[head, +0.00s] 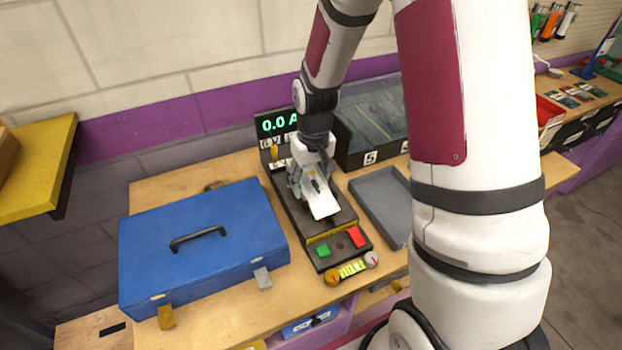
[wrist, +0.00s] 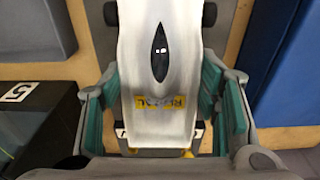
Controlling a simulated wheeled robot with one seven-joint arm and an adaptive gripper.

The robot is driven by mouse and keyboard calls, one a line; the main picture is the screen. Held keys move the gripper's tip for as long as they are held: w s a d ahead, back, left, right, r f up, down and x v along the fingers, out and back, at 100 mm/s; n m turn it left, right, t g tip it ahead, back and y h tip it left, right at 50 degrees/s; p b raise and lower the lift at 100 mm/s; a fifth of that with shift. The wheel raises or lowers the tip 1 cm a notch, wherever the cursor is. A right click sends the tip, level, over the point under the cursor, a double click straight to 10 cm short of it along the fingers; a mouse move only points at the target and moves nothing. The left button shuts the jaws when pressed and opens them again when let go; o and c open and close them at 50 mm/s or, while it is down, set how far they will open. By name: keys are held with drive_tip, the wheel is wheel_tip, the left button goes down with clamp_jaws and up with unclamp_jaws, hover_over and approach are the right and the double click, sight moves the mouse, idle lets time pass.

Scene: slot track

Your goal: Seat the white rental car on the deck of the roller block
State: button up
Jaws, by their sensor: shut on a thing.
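The white rental car (head: 322,205) is in my gripper (head: 308,185), over the dark unit (head: 292,208) in the middle of the bench. In the wrist view the car (wrist: 160,90) lies lengthwise between green finger pads, with a dark oval cockpit and a yellow label on top. My gripper (wrist: 165,115) is shut on its sides. Dark wheels show at the car's far end. The roller block is not clearly visible; the car and gripper cover the middle of the unit. I cannot tell whether the car touches anything below it.
A blue toolbox (head: 200,245) stands close on the left, and a grey tray (head: 383,205) lies on the right. A lit display (head: 277,123) rises behind. Green (head: 323,250) and red (head: 356,237) buttons sit at the unit's front. A dark bin (head: 371,157) marked 5 stands behind the tray.

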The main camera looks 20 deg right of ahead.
drive_tip(key=shift+f, duration=0.55)
idle(1.1)
drive_tip(key=o, duration=1.4)
drive_tip(key=shift+c, duration=0.2)
drive_tip(key=shift+r, duration=0.1)
drive_tip(key=shift+r+p, duration=1.8)
drive_tip(key=shift+r, duration=3.15)
